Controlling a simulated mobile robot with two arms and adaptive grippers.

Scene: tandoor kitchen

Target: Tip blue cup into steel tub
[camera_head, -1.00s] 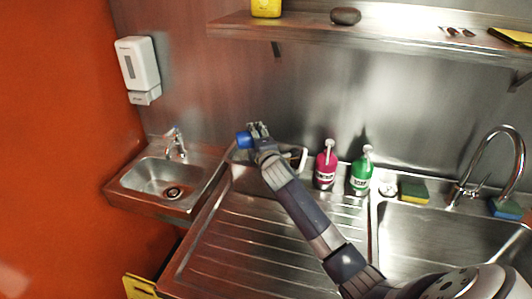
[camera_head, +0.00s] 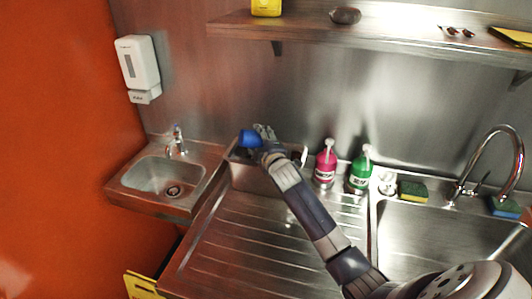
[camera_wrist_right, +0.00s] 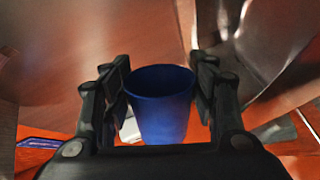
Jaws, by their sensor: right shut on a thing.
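The blue cup (camera_head: 248,139) is in my right gripper (camera_head: 264,134), at the far left corner of the drainboard. In the right wrist view the blue cup (camera_wrist_right: 160,104) sits between the two black fingers of the right gripper (camera_wrist_right: 160,90). Its rim shows, but its inside is too dark to tell what it holds. The steel tub (camera_head: 232,158) is below and behind the gripper, largely hidden by my right arm; a bit of its edge shows at the right. My left gripper is not in view.
A pink bottle (camera_head: 325,165) and a green bottle (camera_head: 361,170) stand right of the tub. A sponge (camera_head: 412,191) lies by the large sink. A small hand sink (camera_head: 160,178) is at left. A shelf (camera_head: 380,33) runs above. The ribbed drainboard (camera_head: 260,235) is clear.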

